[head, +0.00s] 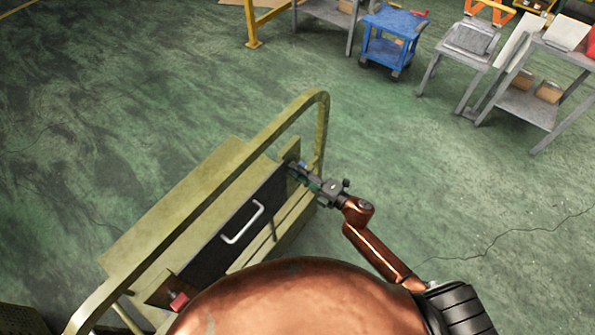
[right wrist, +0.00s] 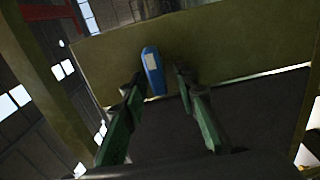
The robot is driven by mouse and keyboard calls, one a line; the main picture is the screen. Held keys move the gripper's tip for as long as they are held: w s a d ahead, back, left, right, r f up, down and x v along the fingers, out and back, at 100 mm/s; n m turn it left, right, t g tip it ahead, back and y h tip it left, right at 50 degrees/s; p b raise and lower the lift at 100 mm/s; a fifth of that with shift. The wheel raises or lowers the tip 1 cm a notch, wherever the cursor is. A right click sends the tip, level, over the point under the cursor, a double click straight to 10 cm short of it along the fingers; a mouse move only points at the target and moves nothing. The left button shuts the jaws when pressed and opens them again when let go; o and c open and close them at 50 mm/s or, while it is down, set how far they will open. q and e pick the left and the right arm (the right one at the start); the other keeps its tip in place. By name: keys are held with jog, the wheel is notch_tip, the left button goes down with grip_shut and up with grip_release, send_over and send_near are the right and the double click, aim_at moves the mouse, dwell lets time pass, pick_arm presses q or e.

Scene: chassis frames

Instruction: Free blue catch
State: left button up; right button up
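The blue catch (right wrist: 153,72) shows in the right wrist view as a blue upright piece with a pale label, on an olive-yellow board above a dark panel. My right gripper (right wrist: 159,79) is open, with green-sided fingers on either side of the catch in the picture. The catch appears closer to the left finger. I cannot tell whether a finger touches it. In the head view my right gripper (head: 299,173) is at the far right end of the black panel (head: 222,250), and hides most of the catch. My left gripper is not in view.
The black panel has a white handle (head: 242,222) and a red catch (head: 179,300) at its near left end. A yellow rail (head: 212,198) arches over the cart. A blue trolley (head: 390,38) and grey tables stand far off. Green floor beyond the cart is clear.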

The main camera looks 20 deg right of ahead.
jog(key=v, duration=1.2)
dwell(0.5)
